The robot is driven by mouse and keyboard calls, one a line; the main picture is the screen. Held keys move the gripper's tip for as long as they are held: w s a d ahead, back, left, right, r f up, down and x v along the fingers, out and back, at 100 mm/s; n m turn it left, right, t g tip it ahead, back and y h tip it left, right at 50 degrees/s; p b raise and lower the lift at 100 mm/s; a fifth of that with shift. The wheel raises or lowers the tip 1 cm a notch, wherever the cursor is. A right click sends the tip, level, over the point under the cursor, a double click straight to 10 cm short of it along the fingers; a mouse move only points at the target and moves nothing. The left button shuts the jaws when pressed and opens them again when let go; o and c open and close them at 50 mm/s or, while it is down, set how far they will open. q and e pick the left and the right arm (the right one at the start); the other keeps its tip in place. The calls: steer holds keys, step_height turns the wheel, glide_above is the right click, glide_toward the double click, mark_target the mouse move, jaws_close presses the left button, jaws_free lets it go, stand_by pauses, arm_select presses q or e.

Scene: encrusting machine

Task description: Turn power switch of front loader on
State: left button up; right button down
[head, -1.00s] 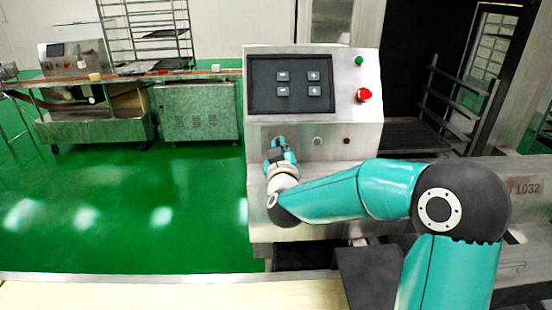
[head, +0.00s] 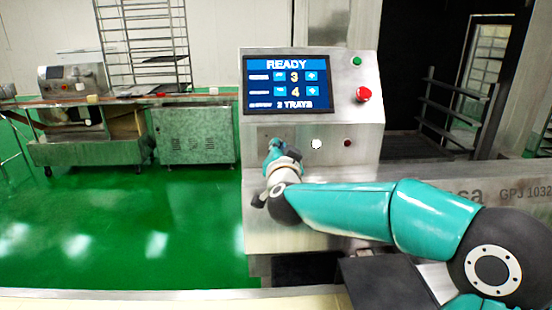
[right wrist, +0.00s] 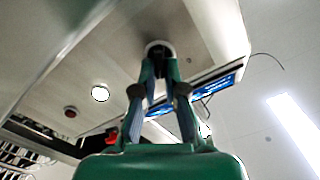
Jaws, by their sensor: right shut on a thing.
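The front loader's steel control panel (head: 255,180) stands in the middle of the head view. Its screen (head: 288,84) is lit blue and reads "READY" with the numbers 3 and 4. A round lamp (head: 316,144) below the screen glows white; the lit lamp (right wrist: 100,93) also shows in the right wrist view. My right gripper (head: 280,148) is at the panel's lower left. In the right wrist view its fingers (right wrist: 160,62) are shut on a dark round switch knob (right wrist: 159,46). In the head view the gripper hides most of this knob. My left gripper is out of view.
A red mushroom button (head: 363,94) and a green button (head: 357,61) are on the panel's right side. A small dark red button (head: 348,143) sits right of the lit lamp. A steel worktable machine (head: 85,150) stands at the back left. Green floor lies between.

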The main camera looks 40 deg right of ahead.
steer(key=shift+f+m+b, duration=0.25)
steer(key=shift+m+b, duration=0.45)
steer(key=shift+m, duration=0.5)
steer(key=c, duration=1.2)
jaws_free()
steer(key=shift+w, duration=0.2)
steer(key=shift+c, duration=0.2)
steer(key=shift+s+r, duration=0.1)
steer(key=v, duration=1.2)
